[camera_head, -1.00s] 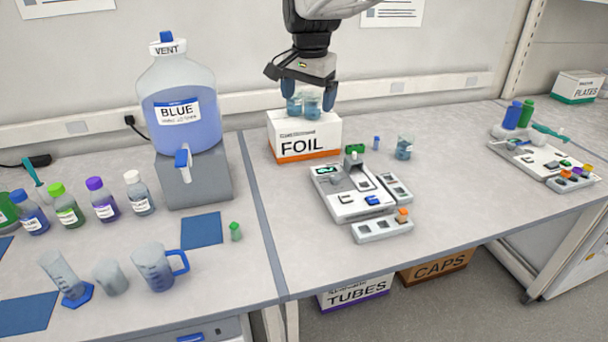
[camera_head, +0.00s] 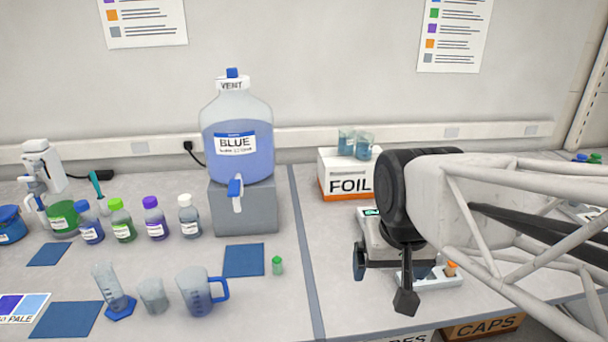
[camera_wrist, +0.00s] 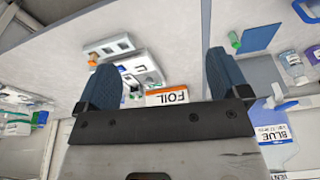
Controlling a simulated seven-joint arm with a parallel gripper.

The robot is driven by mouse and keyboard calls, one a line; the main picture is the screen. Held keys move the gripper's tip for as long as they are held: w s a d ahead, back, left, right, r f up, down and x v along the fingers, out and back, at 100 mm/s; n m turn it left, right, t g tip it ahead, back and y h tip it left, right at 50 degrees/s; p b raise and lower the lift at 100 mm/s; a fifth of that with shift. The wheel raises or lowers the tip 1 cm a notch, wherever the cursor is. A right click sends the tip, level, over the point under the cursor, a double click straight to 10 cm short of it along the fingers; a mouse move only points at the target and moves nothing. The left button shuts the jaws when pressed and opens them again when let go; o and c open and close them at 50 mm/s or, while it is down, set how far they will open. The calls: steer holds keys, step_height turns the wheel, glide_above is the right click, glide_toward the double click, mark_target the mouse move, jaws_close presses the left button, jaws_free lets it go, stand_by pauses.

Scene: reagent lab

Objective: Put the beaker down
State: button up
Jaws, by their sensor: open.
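Two small clear beakers with blue liquid, a left one (camera_head: 346,141) and a right one (camera_head: 364,147), stand upright side by side on top of the white FOIL box (camera_head: 338,180) in the head view. My gripper (camera_head: 382,281) is open and empty, in front of the box and above the equipment on the right bench. It is apart from both beakers. In the wrist view the two blue fingers of my gripper (camera_wrist: 161,62) are spread with nothing between them. The FOIL box (camera_wrist: 167,97) shows there beyond the palm, and the beakers cannot be made out.
My arm covers much of the right bench. A grey device (camera_head: 375,232) and a small rack (camera_head: 432,277) lie partly behind my gripper. The BLUE carboy (camera_head: 237,145) stands left of the box. A blue-handled jug (camera_head: 198,292) and several bottles stand on the left bench.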

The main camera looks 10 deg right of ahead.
steer(key=shift+s+a+f+n, duration=0.1)
steer(key=shift+s+f+n, duration=0.2)
steer(key=shift+s+f, duration=0.4)
steer(key=shift+s+f+n, duration=0.3)
steer(key=shift+s+f, duration=0.15)
steer(key=shift+s, duration=0.45)
